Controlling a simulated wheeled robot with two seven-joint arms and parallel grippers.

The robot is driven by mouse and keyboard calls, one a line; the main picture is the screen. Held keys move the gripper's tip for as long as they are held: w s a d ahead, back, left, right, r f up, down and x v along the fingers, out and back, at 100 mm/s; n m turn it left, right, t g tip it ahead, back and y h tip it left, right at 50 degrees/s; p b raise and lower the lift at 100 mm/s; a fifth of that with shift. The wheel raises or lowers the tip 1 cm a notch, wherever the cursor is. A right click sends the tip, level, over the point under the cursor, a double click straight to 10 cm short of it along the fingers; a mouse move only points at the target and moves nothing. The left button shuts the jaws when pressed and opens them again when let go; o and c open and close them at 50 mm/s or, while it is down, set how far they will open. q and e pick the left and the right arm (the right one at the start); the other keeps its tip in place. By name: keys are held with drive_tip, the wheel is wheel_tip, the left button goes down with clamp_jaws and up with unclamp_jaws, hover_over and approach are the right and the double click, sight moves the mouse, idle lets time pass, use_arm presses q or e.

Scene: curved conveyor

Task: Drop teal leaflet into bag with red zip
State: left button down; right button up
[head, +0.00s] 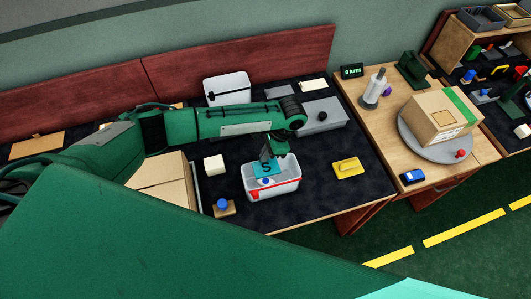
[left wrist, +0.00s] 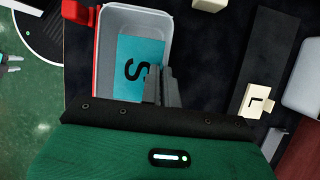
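The teal leaflet (head: 266,169), marked with a dark S, is at the mouth of the pale, open-topped bag with the red zip (head: 287,187). In the left wrist view the leaflet (left wrist: 132,62) lies within the outline of the bag (left wrist: 135,17), whose red zip strip runs along the left side. My left gripper (head: 271,154) is over the bag, pointing down. Its fingers (left wrist: 163,86) are close together at the leaflet's edge and appear shut on it. How deep the leaflet sits is hard to tell.
Beside the bag are a cream block (head: 214,165), a blue-knobbed piece (head: 222,207) and a yellow piece (head: 347,168). A cardboard box (head: 165,180) stands left, a white bag (head: 227,88) behind. A turntable (head: 440,150) carrying a carton is at right.

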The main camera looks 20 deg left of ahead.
use_arm(q)
drive_tip(key=shift+r, duration=0.1)
drive_tip(key=c, duration=1.6)
unclamp_jaws()
drive_tip(key=shift+d+r, duration=0.1)
drive_tip(key=shift+b+v, duration=1.1)
drive_tip(key=shift+v, duration=5.65)
